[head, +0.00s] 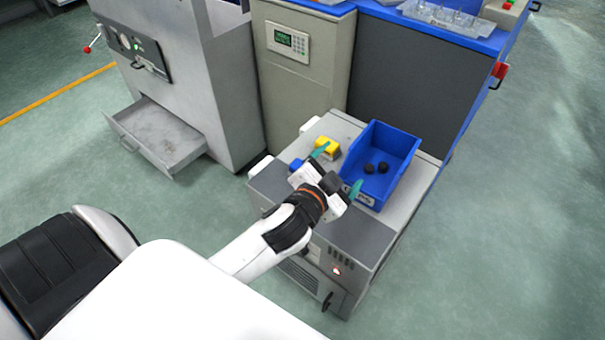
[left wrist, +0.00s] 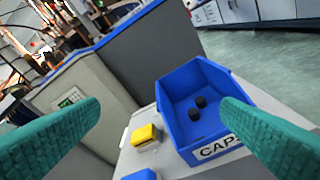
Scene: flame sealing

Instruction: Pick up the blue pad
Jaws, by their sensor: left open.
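The blue pad (head: 296,164) is a small blue block on the grey cabinet top, left of my left gripper in the head view. In the left wrist view only part of the blue pad (left wrist: 141,175) shows at the bottom edge. A yellow pad (head: 327,147) lies just beyond it; it also shows in the left wrist view (left wrist: 146,135). My left gripper (head: 338,169) is open and empty above the cabinet, its teal fingers (left wrist: 161,108) wide apart. It is apart from the blue pad. My right gripper is not in view.
A taller machine with a keypad (head: 292,41) stands behind. An open drawer (head: 158,137) juts out at left.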

